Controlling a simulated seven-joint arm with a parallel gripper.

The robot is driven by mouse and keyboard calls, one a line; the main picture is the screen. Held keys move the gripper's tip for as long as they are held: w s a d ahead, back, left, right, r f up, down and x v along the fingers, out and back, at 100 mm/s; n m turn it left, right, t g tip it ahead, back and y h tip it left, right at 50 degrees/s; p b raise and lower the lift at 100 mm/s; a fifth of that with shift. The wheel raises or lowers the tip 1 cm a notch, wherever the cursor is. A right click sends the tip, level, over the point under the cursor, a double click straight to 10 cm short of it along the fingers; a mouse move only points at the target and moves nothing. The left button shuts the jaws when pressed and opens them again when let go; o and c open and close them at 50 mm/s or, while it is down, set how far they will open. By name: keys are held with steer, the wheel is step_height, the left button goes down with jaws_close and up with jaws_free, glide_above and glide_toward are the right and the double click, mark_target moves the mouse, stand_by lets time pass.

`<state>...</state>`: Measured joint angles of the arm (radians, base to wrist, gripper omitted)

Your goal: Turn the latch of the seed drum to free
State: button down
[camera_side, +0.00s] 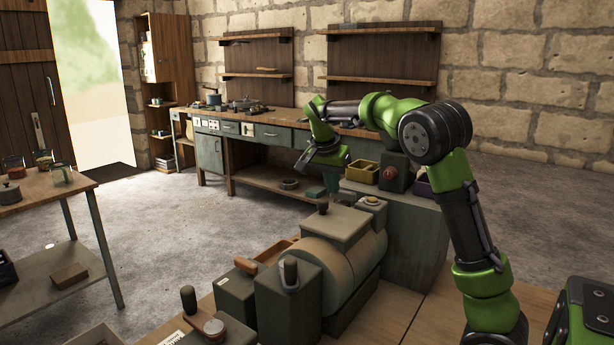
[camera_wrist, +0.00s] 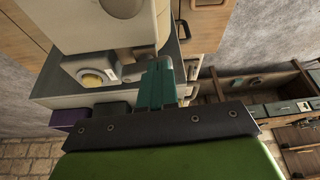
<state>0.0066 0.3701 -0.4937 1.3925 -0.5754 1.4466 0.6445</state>
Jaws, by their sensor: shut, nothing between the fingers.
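The seed drum (camera_side: 345,262) is a large grey-beige cylinder under a flat-topped hopper in the middle of the side view. Its pale body (camera_wrist: 100,25) fills the top of the wrist view. A small box with a round yellowish knob (camera_side: 372,200) stands at the drum's far end; the knob (camera_wrist: 94,77) also shows in the wrist view. I cannot tell for sure which part is the latch.
A dark upright handle (camera_side: 323,208) stands close by the hopper. A yellow bin (camera_side: 363,172) and a dark box with a red knob (camera_side: 393,178) stand behind. Grey housings with handles (camera_side: 288,290) fill the front. A workbench (camera_side: 250,135) lines the back wall.

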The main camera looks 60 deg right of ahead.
steer(key=s+a+r+n, duration=0.1)
steer(key=a+r, duration=0.4)
steer(key=r, duration=0.4)
steer(key=x, duration=1)
steer(key=shift+d, duration=0.15)
steer(key=shift+w, duration=0.1)
steer(key=shift+w+d+m, duration=0.3)
steer(key=shift+d+m, duration=0.3)
steer(key=shift+r, duration=0.1)
